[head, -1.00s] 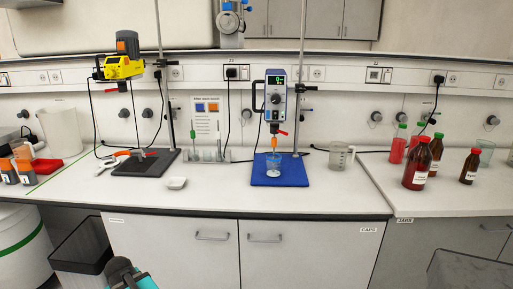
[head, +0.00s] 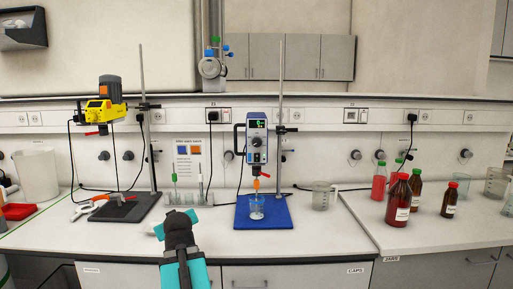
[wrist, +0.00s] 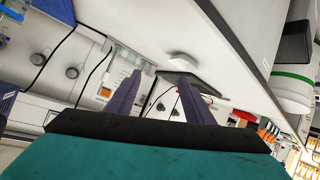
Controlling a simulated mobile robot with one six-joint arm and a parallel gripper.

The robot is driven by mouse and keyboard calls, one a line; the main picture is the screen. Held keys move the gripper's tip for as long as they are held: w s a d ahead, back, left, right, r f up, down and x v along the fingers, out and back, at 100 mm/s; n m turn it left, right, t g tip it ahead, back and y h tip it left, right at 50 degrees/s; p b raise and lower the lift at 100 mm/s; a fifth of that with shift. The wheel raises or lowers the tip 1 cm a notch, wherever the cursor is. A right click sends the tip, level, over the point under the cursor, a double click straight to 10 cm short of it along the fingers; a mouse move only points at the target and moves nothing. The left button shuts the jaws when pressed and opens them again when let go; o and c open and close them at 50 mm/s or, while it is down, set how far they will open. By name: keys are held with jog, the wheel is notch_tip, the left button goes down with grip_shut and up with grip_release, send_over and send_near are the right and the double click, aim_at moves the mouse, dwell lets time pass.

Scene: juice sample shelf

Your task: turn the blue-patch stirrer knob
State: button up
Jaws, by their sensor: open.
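The stirrer (head: 257,130) with the blue body hangs on a stand at centre in the head view. Its dark round knob (head: 257,142) is on the front, below a small green display. An orange coupling hangs under it, above a clear beaker (head: 257,209) on a blue mat (head: 278,216). The knob cannot be made out there.
A yellow stirrer (head: 102,112) hangs on another stand to the left, above a dark base (head: 125,209). A card (head: 188,160) with blue and orange patches stands between them. A jug (head: 323,196) and several bottles stand right. The wrist view shows the bench tilted.

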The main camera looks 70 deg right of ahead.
jog(key=s+d+r+m+h, duration=0.1)
jog(key=s+d+r+h, duration=0.1)
jog(key=s+d+r, duration=0.3)
jog(key=s+d+r+h, duration=0.2)
jog(key=s+d+r, duration=0.1)
jog(key=s+r, duration=0.45)
jog(key=m+g+h, duration=0.2)
jog(key=h, duration=0.2)
send_near(257, 142)
jog(key=v, duration=0.6)
jog(key=shift+w, duration=0.25)
jog(key=shift+w+d+p, duration=0.1)
jog(key=shift+d+p, duration=0.1)
jog(key=shift+p, duration=0.15)
jog(key=p+x, duration=0.3)
jog(key=p, duration=0.1)
jog(key=shift+r+p, duration=0.1)
jog(key=shift+p, duration=0.25)
jog(key=p+x, duration=0.2)
jog(key=p, duration=0.5)
jog(key=shift+d, duration=0.1)
jog(key=shift+p+x, duration=1.6)
jog(key=shift+x, duration=2.6)
